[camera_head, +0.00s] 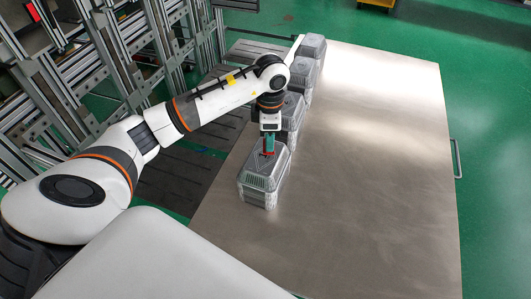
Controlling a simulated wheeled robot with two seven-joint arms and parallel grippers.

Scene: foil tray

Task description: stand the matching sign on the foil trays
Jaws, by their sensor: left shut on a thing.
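Several stacks of silvery foil trays stand in a row along the left edge of the metal table. The nearest stack (264,183) is the clearest; the second stack (292,113) and the ones at the far end (312,47) are partly behind my arm. My left gripper (268,146) points down just above the far part of the nearest stack. I cannot tell whether the piece touches the trays. My right gripper is not in view.
The metal table (370,180) is bare to the right of the stacks. A metal handle (456,158) sits at its right edge. A grey frame rack (120,60) stands at the left, beyond dark floor mats. The floor is green.

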